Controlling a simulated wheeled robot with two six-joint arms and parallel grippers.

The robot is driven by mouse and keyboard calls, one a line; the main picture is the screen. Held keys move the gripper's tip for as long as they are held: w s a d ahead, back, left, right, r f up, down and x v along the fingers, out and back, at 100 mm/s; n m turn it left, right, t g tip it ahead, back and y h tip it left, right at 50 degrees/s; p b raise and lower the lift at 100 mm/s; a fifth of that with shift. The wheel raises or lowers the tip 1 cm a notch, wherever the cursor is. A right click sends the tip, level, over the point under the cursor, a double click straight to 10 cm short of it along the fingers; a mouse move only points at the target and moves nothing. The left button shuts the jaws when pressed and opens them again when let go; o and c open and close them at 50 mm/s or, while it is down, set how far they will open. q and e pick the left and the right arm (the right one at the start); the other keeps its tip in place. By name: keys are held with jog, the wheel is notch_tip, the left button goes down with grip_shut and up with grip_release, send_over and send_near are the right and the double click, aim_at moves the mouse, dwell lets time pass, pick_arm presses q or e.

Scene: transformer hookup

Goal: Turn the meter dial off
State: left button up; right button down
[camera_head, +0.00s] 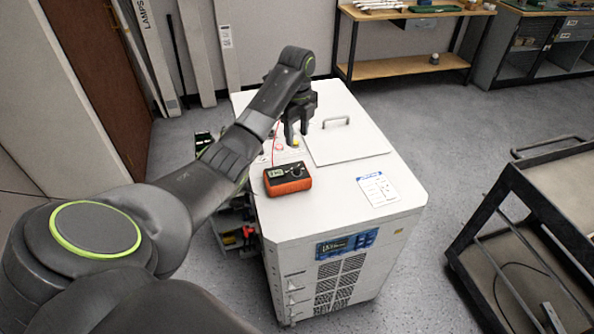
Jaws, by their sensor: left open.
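The orange meter (288,179) lies on top of the white cabinet (335,215), near its left edge. Its dark dial (295,171) faces up on the right part of its face, next to a small display; the dial's setting is too small to read. A red lead runs up from the meter's back. My left gripper (296,140) points down above the cabinet top, just behind the meter and apart from it. My right gripper is not in view.
A white panel with a handle (337,122) and a paper label (378,189) are on the cabinet top. A dark cart (520,200) stands at the right. A wooden bench (400,66) is at the back. Open floor lies between cabinet and cart.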

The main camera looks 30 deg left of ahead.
aim_at(297, 167)
pick_arm(q)
notch_tip(297, 167, down, 11)
jog(key=shift+r+p, duration=0.1)
jog(key=shift+p, duration=0.85)
jog(key=shift+f, duration=0.6)
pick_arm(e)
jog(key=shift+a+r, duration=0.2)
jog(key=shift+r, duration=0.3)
pick_arm(q)
jog(key=shift+c, duration=1.1)
grip_shut()
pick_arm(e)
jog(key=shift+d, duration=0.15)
